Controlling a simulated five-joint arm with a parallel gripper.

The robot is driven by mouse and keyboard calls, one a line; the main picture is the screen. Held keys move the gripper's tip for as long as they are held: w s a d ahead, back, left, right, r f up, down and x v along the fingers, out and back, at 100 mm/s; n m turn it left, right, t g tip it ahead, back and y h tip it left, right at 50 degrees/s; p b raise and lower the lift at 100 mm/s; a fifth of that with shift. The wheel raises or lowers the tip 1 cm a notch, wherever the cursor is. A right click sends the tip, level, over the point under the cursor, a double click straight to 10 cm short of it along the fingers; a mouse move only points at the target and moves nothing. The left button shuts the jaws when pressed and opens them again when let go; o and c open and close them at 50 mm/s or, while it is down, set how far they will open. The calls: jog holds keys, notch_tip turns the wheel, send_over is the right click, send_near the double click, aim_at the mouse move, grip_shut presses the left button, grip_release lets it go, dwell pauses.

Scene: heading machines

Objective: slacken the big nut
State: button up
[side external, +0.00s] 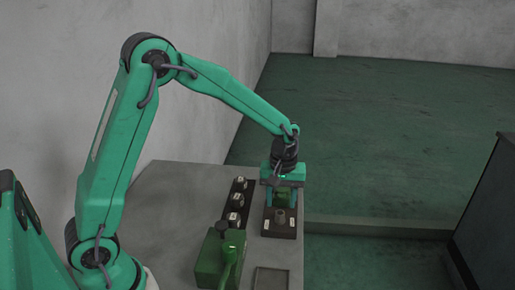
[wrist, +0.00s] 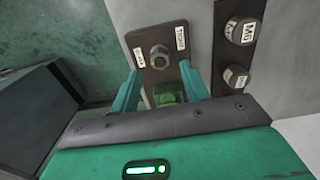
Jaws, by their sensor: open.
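The big nut (wrist: 158,55) is a grey metal piece with a round middle, on a dark plate (wrist: 137,40) with two small white labels. In the side view the nut (side external: 281,216) stands on the plate at the bench's right edge. My gripper (wrist: 160,70) is open, its two green fingers apart and pointing toward the plate. A green block (wrist: 167,93) shows between the fingers, with gaps at both sides; I cannot tell what it rests on. In the side view my gripper (side external: 283,193) is low over the plate, just behind the nut.
A dark strip with several round knobs (side external: 237,200) lies left of the plate; one knob (wrist: 243,30) reads M6. A green machine with a lever (side external: 213,258) stands in front of the strip. A shallow dark tray (side external: 271,280) is at the bench's front. A dark cabinet (side external: 490,215) stands right.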

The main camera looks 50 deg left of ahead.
aim_at(279, 213)
jog(key=shift+r, duration=2.05)
jog(key=shift+s+r, duration=0.15)
jog(key=shift+r, duration=0.1)
jog(key=s+a+r+m+t, duration=0.1)
jog(key=s+r+m, duration=0.3)
jog(key=s, duration=0.6)
jog(key=s+a+r+m+t, duration=0.1)
jog(key=s+r+m+t, duration=0.3)
jog(key=s+r, duration=0.3)
jog(key=shift+s+a+r+m+t, duration=0.3)
jog(key=shift+s+m, duration=0.3)
jog(key=shift+s, duration=1.65)
jog(key=shift+r, duration=0.1)
